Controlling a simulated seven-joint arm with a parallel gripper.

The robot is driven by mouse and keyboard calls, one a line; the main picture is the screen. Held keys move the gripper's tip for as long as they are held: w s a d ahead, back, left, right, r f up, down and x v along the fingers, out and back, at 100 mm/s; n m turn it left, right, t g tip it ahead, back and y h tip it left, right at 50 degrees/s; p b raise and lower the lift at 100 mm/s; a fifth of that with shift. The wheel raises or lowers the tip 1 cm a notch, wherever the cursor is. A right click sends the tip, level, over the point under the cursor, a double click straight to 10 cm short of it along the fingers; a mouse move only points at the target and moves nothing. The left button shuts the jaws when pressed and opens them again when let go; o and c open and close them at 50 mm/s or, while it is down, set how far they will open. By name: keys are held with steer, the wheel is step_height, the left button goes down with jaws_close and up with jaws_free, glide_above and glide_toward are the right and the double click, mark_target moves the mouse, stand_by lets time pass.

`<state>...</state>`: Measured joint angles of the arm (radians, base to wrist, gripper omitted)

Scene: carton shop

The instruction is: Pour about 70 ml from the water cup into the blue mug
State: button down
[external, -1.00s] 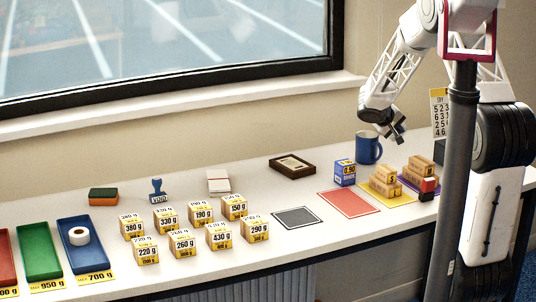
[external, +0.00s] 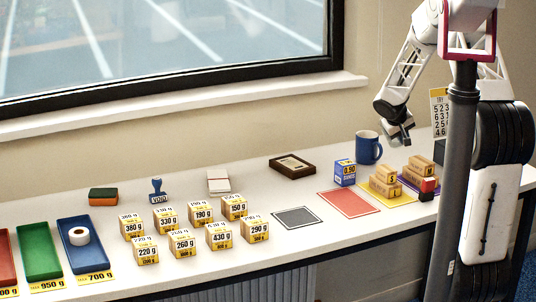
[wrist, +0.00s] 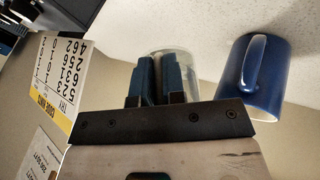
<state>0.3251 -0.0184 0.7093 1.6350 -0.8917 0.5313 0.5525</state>
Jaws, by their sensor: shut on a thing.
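The blue mug (external: 367,149) stands upright on the counter, below and to the left of my gripper (external: 402,143) in the external view. In the wrist view the mug (wrist: 270,85) is to the right of my fingers, apart from them, with its handle facing the camera. My gripper (wrist: 160,80) is shut on a clear cup, the water cup (wrist: 192,68), which shows between and behind the fingers. The water level cannot be made out. The cup is not clear in the external view.
Small cartons (external: 384,184) on a yellow mat and a blue box (external: 345,172) stand in front of the mug. A number card (external: 439,112) stands to the right. A dark framed plaque (external: 292,166) lies to the left. Several weight-marked cartons (external: 184,243) fill the middle counter.

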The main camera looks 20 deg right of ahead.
steer(key=shift+s+d+f+y, duration=0.1)
steer(key=shift+d+f+y, duration=0.25)
steer(key=shift+f, duration=0.15)
steer(key=shift+d+f+y, duration=0.2)
steer(key=shift+f+y, duration=0.15)
steer(key=shift+f, duration=0.15)
steer(key=shift+d+f, duration=0.1)
steer(key=shift+s+d+f+m+t+y+p, duration=0.15)
steer(key=shift+d+f+m+t+y+p, duration=0.25)
steer(key=shift+y, duration=0.55)
steer(key=shift+s+d+f+m+t+y+p, duration=0.1)
steer(key=shift+d+f+y+p, duration=0.2)
steer(key=shift+d+y+p, duration=0.45)
steer(key=shift+a+b, duration=0.1)
steer(key=shift+b, duration=0.2)
